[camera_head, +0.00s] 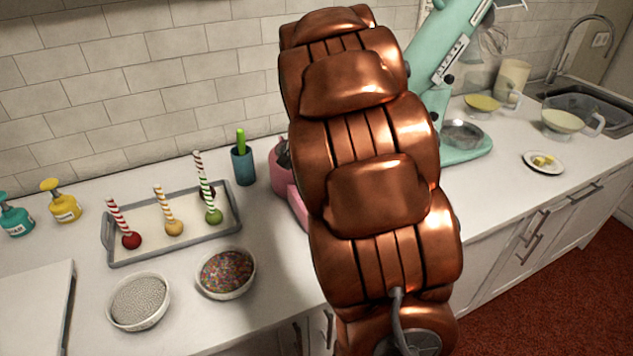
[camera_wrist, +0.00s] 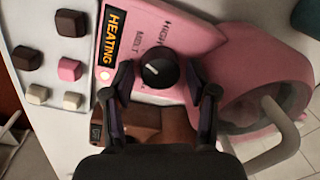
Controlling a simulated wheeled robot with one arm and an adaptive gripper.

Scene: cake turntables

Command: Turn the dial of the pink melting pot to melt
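The pink melting pot (camera_wrist: 262,55) fills the right and middle of the wrist view. Its black dial (camera_wrist: 160,72) sits on a pink panel, with "MELT" and "HIGH" printed beside it. A "HEATING" label (camera_wrist: 114,36) and a small light are to the left. The dial's white pointer mark appears to face left toward the "MELT" side; its exact setting is hard to tell. My gripper (camera_wrist: 158,78) is open, one finger on each side of the dial. I cannot tell whether the fingers touch it. In the head view my arm hides most of the pot (camera_head: 297,207).
Brown, pink and white blocks (camera_wrist: 70,69) lie left of the pot in the wrist view. In the head view, a tray (camera_head: 112,259) of coated apples, sprinkle bowls (camera_head: 226,294) and a blue cup (camera_head: 243,168) stand left. A teal mixer (camera_head: 470,152) stands right.

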